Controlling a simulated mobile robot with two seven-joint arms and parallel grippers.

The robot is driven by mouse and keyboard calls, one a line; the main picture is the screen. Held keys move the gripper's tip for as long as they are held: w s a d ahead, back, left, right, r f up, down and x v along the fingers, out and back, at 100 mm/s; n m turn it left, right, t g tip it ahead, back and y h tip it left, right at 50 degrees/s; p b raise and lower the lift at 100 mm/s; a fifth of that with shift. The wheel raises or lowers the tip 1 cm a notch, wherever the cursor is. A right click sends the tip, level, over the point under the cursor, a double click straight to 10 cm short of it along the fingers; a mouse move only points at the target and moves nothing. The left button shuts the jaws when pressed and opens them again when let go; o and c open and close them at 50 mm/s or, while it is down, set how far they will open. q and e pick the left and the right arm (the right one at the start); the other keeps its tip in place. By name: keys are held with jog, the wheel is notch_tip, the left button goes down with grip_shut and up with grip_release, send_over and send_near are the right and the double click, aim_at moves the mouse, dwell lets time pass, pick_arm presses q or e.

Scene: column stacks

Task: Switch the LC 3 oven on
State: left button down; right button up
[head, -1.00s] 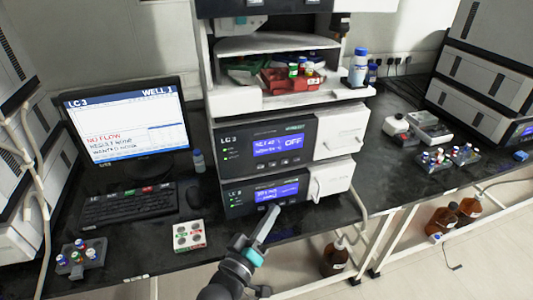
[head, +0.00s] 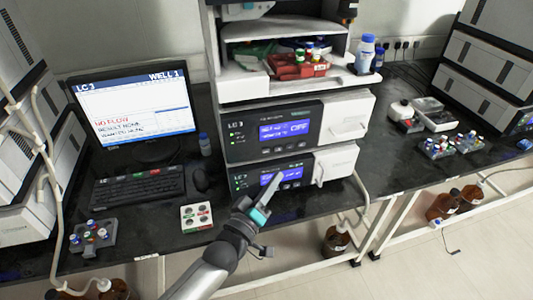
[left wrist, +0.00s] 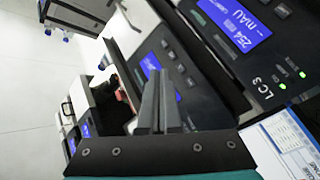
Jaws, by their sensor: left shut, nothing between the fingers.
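The LC 3 oven appears to be the upper of two dark-fronted modules in the middle stack; its panel (head: 245,137) carries an LC 3 label and a blue display reading OFF, with a white door (head: 348,117) to the right. In the left wrist view its display (left wrist: 150,65) shows beyond the lower module. My left gripper (head: 279,177) is shut and empty, its tip overlapping the lower module's panel just below the oven. It also shows in the left wrist view (left wrist: 157,85); whether it touches anything is unclear. My right gripper is not in view.
The lower module (head: 240,180) has a blue display, reading 254 mAU in the left wrist view (left wrist: 235,22). A shelf (head: 285,87) above holds red trays. Left are a monitor (head: 135,107), keyboard (head: 140,188) and white block (head: 196,217). Free room lies before the bench.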

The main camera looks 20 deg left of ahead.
aim_at(273, 147)
pick_arm(q)
jog(key=shift+w+a+b, duration=0.45)
jog(key=shift+w+a, duration=0.2)
jog(key=shift+w, duration=0.3)
jog(key=shift+w+a+b, duration=0.5)
jog(key=shift+w+a, duration=0.1)
jog(key=shift+w, duration=0.3)
jog(key=shift+w+a+b, duration=0.45)
jog(key=shift+w+a, duration=0.2)
jog(key=shift+w, duration=0.3)
jog(key=shift+w+a, duration=0.2)
jog(key=shift+w, duration=0.15)
jog(key=shift+w+a+b, duration=0.25)
jog(key=shift+w+b, duration=0.05)
jog(key=shift+b, duration=0.05)
dwell(0.5)
dwell(0.3)
jog(key=shift+s+d+p, duration=0.45)
jog(key=shift+s+p, duration=0.15)
jog(key=shift+s, duration=0.1)
